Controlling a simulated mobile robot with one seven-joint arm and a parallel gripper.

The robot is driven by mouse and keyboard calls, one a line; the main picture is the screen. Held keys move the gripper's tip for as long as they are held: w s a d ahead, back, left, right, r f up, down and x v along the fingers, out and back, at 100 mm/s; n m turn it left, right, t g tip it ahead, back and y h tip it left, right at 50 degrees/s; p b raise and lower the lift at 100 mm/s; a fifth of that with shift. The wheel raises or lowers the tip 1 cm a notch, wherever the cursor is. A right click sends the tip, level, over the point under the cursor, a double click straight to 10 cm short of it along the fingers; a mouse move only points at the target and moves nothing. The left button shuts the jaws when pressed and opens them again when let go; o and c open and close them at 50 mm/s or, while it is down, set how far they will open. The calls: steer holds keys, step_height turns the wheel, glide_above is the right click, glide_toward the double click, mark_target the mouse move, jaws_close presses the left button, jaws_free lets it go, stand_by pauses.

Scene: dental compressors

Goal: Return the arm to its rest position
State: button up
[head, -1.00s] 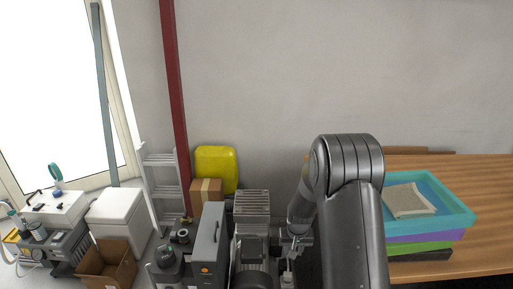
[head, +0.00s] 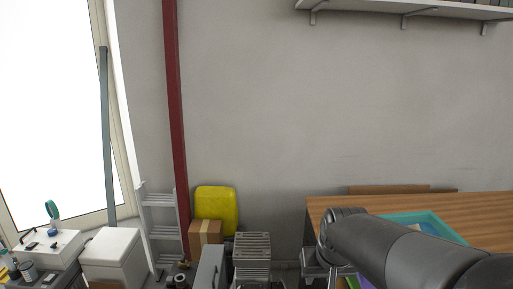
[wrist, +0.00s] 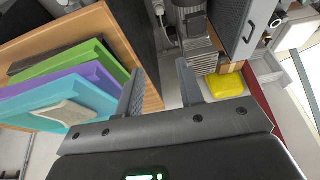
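My arm (head: 400,250) reaches in from the lower right of the head view, in front of the wooden table. In the wrist view my gripper (wrist: 160,84) has its two fingers apart, with nothing between them. Beyond the fingers are the table's side and a grey machine on the floor.
The wooden table (head: 338,208) bears stacked trays, the top one turquoise (head: 405,217). A grey finned machine (head: 252,250), a yellow container (head: 216,208), a cardboard box (head: 205,233) and a ladder (head: 160,222) stand left. A shelf (head: 420,9) hangs above; the wall between is clear.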

steer(key=s+r+t, duration=0.1)
steer(key=s+r, duration=0.3)
steer(key=s, duration=0.9)
steer(key=shift+d+r, duration=0.15)
steer(key=shift+d, duration=0.15)
